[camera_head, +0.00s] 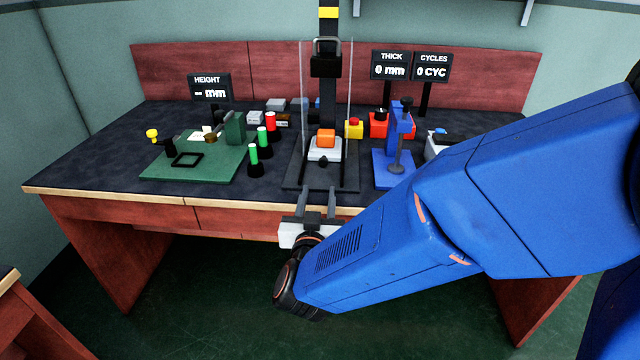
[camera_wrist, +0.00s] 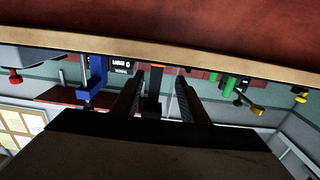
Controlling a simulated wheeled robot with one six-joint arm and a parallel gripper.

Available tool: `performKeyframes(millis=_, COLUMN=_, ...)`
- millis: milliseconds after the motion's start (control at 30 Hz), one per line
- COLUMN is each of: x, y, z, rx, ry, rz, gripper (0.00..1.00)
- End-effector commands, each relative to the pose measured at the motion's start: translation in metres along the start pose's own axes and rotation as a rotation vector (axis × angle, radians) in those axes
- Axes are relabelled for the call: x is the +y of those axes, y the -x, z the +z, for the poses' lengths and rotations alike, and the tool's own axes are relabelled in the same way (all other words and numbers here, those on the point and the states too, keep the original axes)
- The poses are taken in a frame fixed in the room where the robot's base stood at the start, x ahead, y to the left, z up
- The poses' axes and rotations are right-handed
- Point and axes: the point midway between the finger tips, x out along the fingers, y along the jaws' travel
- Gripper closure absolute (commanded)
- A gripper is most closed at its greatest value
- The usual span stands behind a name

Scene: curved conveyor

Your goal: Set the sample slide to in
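What looks like the sample slide (camera_head: 324,153) is a pale carriage with a dark knob (camera_head: 323,161) at its front, on the dark base of a tall press. An orange block (camera_head: 326,138) sits on it; a small orange patch (camera_wrist: 157,66) shows between my fingers in the wrist view. My gripper (camera_head: 317,192) is open, with its two fingers apart, at the table's front edge in front of the press. I see nothing held between them. A dark shape between the fingers in the wrist view is too unclear to name.
Clear upright panels (camera_head: 349,110) flank the press. A blue stand (camera_head: 392,168) is close on its right. Green and red capped posts (camera_head: 254,160) and a green board (camera_head: 205,172) are on its left. The table's front edge (camera_head: 160,197) runs beside my gripper. Displays (camera_head: 390,66) stand behind.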

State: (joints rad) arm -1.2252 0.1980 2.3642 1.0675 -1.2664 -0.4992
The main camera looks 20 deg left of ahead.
Motion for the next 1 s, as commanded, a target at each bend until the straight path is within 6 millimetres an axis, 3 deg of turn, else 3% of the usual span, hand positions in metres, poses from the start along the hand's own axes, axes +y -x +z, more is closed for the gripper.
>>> performKeyframes(millis=133, x=-0.001, y=0.022, z=0.001, rx=-0.001, ry=0.001, rz=-0.003, gripper=0.6)
performKeyframes(millis=367, x=0.0, y=0.039, z=0.001, rx=-0.001, ry=0.001, rz=-0.002, gripper=0.6)
performKeyframes(millis=1000, x=0.006, y=0.034, z=-0.002, rx=-0.016, ry=-0.015, rz=-0.008, gripper=0.6)
